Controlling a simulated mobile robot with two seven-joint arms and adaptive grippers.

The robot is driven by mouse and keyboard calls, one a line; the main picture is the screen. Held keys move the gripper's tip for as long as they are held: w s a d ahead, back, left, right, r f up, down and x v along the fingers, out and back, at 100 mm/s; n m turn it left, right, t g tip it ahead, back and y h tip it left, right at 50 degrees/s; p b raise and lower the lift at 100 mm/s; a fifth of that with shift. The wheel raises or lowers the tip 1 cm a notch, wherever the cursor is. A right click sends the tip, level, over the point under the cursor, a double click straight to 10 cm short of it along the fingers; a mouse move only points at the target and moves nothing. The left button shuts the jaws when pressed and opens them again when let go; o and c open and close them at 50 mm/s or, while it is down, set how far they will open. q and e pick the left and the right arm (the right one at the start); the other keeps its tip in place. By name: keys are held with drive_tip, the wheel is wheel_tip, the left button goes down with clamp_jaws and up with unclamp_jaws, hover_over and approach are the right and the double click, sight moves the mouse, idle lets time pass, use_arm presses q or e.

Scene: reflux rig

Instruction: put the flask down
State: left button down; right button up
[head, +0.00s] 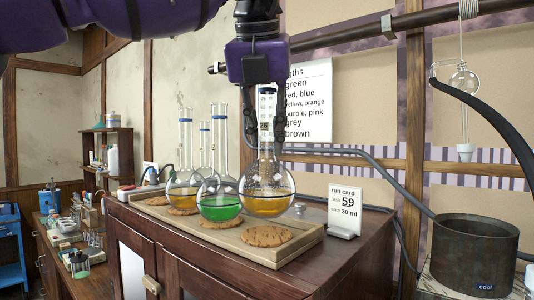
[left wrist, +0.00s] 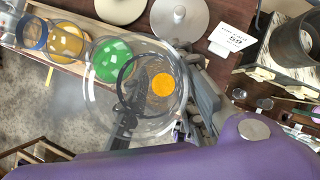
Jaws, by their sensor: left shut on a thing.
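My left gripper (head: 265,125) comes down from above and is shut on the neck of a round-bottomed glass flask (head: 266,203) with yellow-orange liquid. The flask hangs upright, with speckled glass above the liquid. In the left wrist view I look down on this flask (left wrist: 162,84), between the fingers. A bare cork ring (head: 267,237) lies at the right end of the wooden tray (head: 290,254), in front of and below the flask. Whether the flask's base touches anything is unclear. My right gripper is out of view.
Left of the held flask stand a green-liquid flask (head: 220,207) and a yellow-liquid flask (head: 183,190) on cork rings, close by. More glass necks (head: 205,145) rise behind. A run card (head: 344,207) stands to the right.

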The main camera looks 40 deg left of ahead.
sight(267, 152)
use_arm(q)
drive_tip(key=shift+w+a+f, duration=0.1)
drive_tip(key=shift+w+f, duration=0.05)
drive_tip(key=shift+f, duration=0.8)
drive_tip(key=shift+w+a+f, duration=0.1)
drive_tip(key=shift+f, duration=0.8)
drive_tip(key=shift+d+f, duration=0.1)
drive_tip(key=shift+f, duration=0.05)
drive_tip(key=c, duration=1.5)
unclamp_jaws()
drive_tip(key=shift+s+d+r, duration=0.1)
drive_tip(key=shift+s+r, duration=0.05)
drive_tip(key=shift+r, duration=0.4)
drive_tip(key=p+v, duration=0.1)
drive_tip(key=v, duration=1)
